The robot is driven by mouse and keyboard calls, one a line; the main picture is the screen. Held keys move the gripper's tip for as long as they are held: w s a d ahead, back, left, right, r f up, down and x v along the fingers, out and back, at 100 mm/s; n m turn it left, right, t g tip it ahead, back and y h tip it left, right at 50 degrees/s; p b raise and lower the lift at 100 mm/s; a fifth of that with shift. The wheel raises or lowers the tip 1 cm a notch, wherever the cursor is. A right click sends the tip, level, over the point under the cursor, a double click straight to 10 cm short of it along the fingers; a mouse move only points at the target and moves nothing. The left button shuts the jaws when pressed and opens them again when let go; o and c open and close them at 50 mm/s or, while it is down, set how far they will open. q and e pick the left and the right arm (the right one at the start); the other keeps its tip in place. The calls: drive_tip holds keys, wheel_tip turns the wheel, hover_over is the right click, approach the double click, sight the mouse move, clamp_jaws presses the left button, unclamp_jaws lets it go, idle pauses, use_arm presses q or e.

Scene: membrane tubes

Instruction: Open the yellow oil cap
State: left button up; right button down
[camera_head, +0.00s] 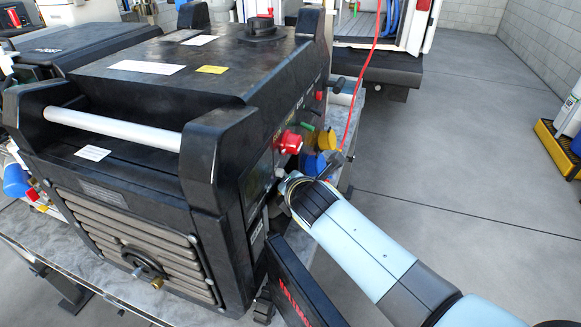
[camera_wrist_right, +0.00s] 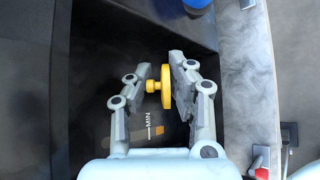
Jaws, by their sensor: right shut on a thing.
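The yellow oil cap (camera_wrist_right: 165,87) shows in the right wrist view, between the fingers of my right gripper (camera_wrist_right: 160,72). It is seen edge-on, with a wide disc on the right and a smaller knob on the left. The fingers are shut on it. I cannot tell whether the cap still touches its opening. In the head view my right gripper (camera_head: 283,185) is at the right side of the black generator (camera_head: 135,78), and the cap is hidden there. My left gripper is not in view.
Red (camera_head: 290,142), yellow (camera_head: 327,140) and blue (camera_head: 315,163) fittings stick out from the generator's side just above my right gripper. A red cable (camera_head: 360,95) runs upward behind them. The generator stands on a grey table (camera_head: 95,290).

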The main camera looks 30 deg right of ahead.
drive_tip(key=shift+w+a+r, duration=0.15)
drive_tip(key=shift+w+r, duration=0.35)
drive_tip(key=shift+r, duration=0.1)
drive_tip(key=c, duration=1.3)
unclamp_jaws()
drive_tip(key=shift+s+a, duration=0.1)
drive_tip(key=shift+f, duration=0.2)
drive_tip(key=shift+s+f, duration=0.1)
